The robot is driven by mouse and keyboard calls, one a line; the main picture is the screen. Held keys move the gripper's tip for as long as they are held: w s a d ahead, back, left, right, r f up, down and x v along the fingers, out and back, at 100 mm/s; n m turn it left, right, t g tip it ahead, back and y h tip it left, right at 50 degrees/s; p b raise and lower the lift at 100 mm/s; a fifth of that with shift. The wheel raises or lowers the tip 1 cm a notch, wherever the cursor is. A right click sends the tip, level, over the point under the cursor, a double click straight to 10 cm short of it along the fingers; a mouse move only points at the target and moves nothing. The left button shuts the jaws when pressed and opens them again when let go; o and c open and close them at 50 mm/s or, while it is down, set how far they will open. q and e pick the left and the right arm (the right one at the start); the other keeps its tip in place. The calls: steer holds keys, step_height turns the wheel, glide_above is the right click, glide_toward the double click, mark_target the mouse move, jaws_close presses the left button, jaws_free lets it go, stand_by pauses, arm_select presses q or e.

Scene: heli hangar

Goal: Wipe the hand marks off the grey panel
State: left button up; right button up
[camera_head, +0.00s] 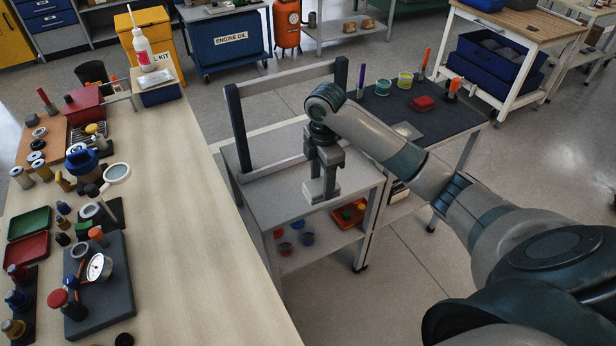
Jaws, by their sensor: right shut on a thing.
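My right gripper (323,180) points down over the grey top (275,188) of a small cart in the middle. It is shut on a small pale block (316,193), whose lower end is close to the cart top; I cannot tell whether they touch. The cart top is the only flat grey panel that stands out, and I cannot tell for sure that it is the one with hand marks. No hand marks can be made out at this size, and my arm and gripper hide part of the top. My left gripper is not in view.
The cart's upright frame (239,130) rises behind the gripper. A long wooden bench (190,230) crowded with tools and trays runs along the left. A dark-topped table (455,116) with pens, cups and a red block stands behind right. Open floor (400,290) lies front right.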

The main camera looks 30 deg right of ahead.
steer(key=shift+w+a+r+m, duration=0.1)
steer(key=shift+a+r+m, duration=0.2)
steer(key=shift+a+r, duration=0.15)
steer(key=s+a+r+m, duration=0.2)
steer(key=a+r+m, duration=0.5)
steer(key=a, duration=0.2)
steer(key=s+a+r+m, duration=0.3)
steer(key=s+a+m, duration=0.2)
steer(key=s+m, duration=0.4)
steer(key=shift+s+a+r, duration=0.25)
steer(key=shift+s+a, duration=0.1)
steer(key=shift+a, duration=0.05)
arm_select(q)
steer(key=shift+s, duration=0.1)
arm_select(e)
steer(key=shift+s, duration=0.1)
